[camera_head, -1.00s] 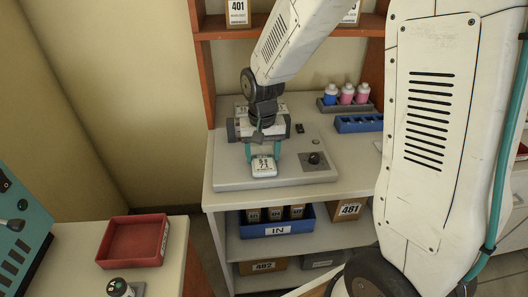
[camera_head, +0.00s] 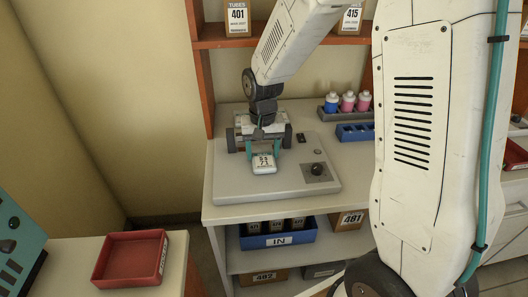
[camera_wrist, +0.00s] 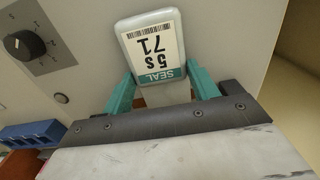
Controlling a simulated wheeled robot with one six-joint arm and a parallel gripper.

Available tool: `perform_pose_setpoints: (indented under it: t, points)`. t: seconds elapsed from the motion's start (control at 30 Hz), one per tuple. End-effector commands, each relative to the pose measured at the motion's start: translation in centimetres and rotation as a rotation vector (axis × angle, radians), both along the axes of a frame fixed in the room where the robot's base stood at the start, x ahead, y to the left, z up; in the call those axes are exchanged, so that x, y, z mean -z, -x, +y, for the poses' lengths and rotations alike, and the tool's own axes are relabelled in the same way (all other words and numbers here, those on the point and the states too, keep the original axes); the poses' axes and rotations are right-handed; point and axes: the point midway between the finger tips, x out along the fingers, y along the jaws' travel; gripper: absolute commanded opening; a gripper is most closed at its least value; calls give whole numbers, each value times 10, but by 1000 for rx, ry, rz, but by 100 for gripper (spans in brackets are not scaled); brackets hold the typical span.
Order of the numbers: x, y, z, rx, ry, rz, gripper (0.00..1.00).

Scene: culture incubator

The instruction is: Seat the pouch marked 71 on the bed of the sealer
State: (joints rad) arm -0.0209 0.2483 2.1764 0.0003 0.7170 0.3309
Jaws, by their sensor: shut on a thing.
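The pouch marked 71 (camera_head: 263,163) is a small pale packet with a white label. In the wrist view the pouch (camera_wrist: 152,46) reads "SEAL 5s 71" with a barcode. My gripper (camera_head: 263,149) has teal fingers and is shut on the pouch's near end; it also shows in the wrist view (camera_wrist: 160,88). The pouch is over the light grey sealer (camera_head: 237,187), left of its black knob (camera_head: 316,169). I cannot tell whether the pouch touches the surface. My gripper and wrist hide the back of the sealer.
Bottles in a rack (camera_head: 347,110) and a blue holder (camera_head: 355,132) stand behind and right of the sealer. A blue IN bin (camera_head: 278,240) is on the shelf below. A red tray (camera_head: 130,277) sits on the left bench. The sealer's front left is clear.

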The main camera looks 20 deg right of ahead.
Motion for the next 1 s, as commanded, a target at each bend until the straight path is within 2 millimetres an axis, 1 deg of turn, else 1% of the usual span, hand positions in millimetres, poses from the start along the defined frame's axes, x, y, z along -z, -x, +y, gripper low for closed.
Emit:
perform_pose_setpoints:
  t: [0.13,0.17,0.2,0.23,0.47,0.57,0.67,0.9,1.0]
  points:
    - [0,0,4,-6,0,0,37]
    - [0,0,4,-6,0,0,68]
    - [0,0,4,-7,0,0,79]
    - [0,0,4,-7,0,0,85]
    - [0,0,3,-5,0,0,85]
    - [-4,0,3,-5,0,-1,85]
    - [-16,-1,4,-5,0,-4,85]
    - [-57,0,4,-6,0,-4,85]
    - [-69,0,4,-7,0,-3,85]
